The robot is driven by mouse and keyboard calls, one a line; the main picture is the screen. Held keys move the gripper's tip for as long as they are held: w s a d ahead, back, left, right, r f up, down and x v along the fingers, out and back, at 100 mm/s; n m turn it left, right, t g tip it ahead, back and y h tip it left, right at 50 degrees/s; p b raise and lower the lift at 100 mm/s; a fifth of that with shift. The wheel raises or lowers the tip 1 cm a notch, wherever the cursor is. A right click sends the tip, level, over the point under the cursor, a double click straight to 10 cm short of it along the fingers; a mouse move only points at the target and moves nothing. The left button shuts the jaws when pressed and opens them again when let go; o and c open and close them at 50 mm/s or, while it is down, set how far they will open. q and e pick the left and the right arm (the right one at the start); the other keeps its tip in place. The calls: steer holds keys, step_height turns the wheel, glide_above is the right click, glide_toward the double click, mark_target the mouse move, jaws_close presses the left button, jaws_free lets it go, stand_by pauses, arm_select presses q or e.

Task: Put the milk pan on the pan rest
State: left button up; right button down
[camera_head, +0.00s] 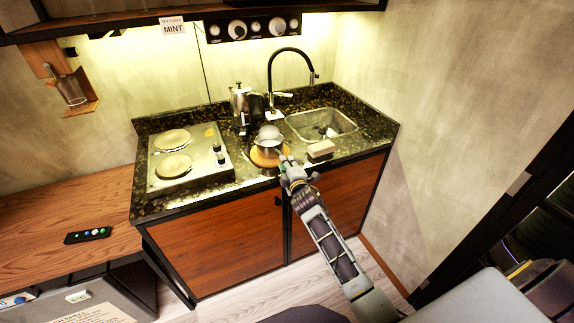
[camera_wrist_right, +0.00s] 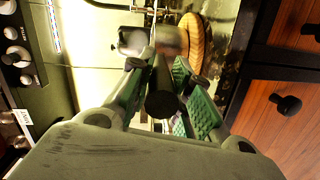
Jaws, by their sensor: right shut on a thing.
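The small metal milk pan (camera_head: 268,146) is over the round, wood-coloured pan rest (camera_head: 257,159) on the dark counter. My right gripper (camera_head: 288,164) is at the front right of the pan, shut on its handle. In the right wrist view, the dark handle (camera_wrist_right: 162,100) lies between the green-padded fingers of the right gripper (camera_wrist_right: 170,92). The pan (camera_wrist_right: 170,40) shows beyond it, close beside the rest (camera_wrist_right: 194,42). I cannot tell whether the pan touches the rest. My left gripper is not in view.
A two-plate hob (camera_head: 182,155) is on the left of the counter. A metal pot (camera_head: 240,103) stands behind the rest. A sink (camera_head: 335,121) with a black tap (camera_head: 290,50) is to the right. A beige block (camera_head: 320,149) lies close right of my right gripper.

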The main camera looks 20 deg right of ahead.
steer(key=shift+r, duration=0.1)
steer(key=c, duration=1.7)
jaws_free()
steer(key=o, duration=0.4)
steer(key=s+a+r+b, duration=0.1)
steer(key=s, duration=1)
steer(key=shift+s+a+r, duration=0.15)
steer(key=shift+s+r, duration=0.05)
steer(key=shift+s, duration=0.2)
